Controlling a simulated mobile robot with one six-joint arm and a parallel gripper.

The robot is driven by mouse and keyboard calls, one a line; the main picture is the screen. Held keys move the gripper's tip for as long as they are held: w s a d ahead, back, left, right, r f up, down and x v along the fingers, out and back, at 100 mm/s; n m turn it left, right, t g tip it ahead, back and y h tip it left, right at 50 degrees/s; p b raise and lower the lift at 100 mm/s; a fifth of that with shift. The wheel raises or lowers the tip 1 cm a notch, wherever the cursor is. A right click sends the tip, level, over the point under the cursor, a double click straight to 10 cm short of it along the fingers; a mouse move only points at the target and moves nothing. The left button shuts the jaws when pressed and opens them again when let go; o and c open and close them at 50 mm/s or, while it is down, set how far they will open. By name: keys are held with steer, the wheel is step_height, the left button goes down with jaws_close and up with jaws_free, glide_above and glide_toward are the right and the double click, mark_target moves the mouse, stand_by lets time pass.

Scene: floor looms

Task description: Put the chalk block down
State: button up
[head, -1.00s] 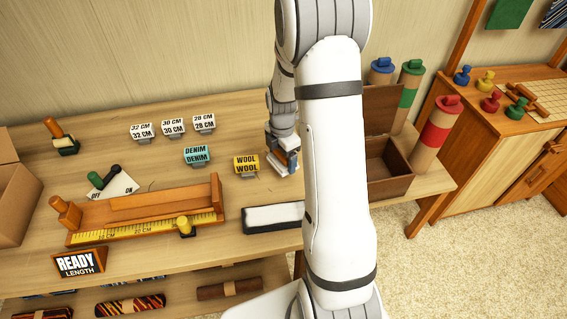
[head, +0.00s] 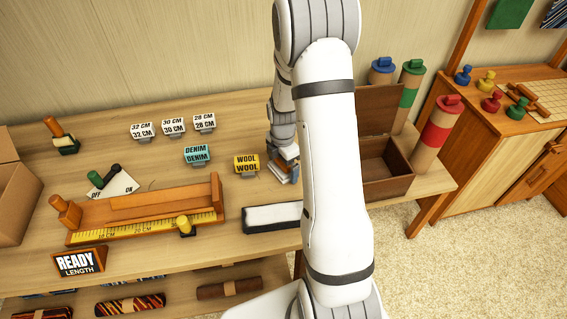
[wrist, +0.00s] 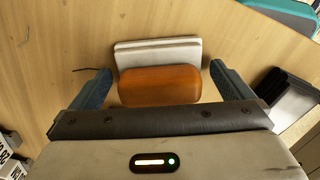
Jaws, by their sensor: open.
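The chalk block (wrist: 160,86) has an orange-brown wooden top and a pale, layered base. In the wrist view it sits over the wooden bench top, between the fingers of my gripper (wrist: 160,70). The fingers are spread wide, with a small gap showing on each side of the block. In the head view my gripper (head: 284,168) is low over the bench, right of the yellow WOOL sign (head: 247,164), and my arm hides much of that spot.
A long tray with a pale top (head: 272,217) lies at the bench's front edge. A brown open box (head: 388,180) stands right of my arm. A wooden measuring fixture (head: 140,220) with a yellow scale lies to the left.

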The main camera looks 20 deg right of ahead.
steer(key=shift+r, duration=0.1)
step_height(320, 180, up, 11)
steer(key=shift+r, duration=0.1)
steer(key=s+a+r+m+t, duration=0.1)
steer(key=s+a+r+m, duration=0.4)
steer(key=s+m, duration=0.5)
steer(key=s+a+r+m+t, duration=0.1)
steer(key=s+a+r+m, duration=0.4)
steer(key=s+m, duration=0.5)
step_height(320, 180, up, 2)
steer(key=shift+s+r+t, duration=0.2)
steer(key=shift+s+t, duration=0.1)
steer(key=shift+s, duration=0.05)
steer(key=shift+r+p, duration=0.45)
steer(key=shift+p, duration=0.2)
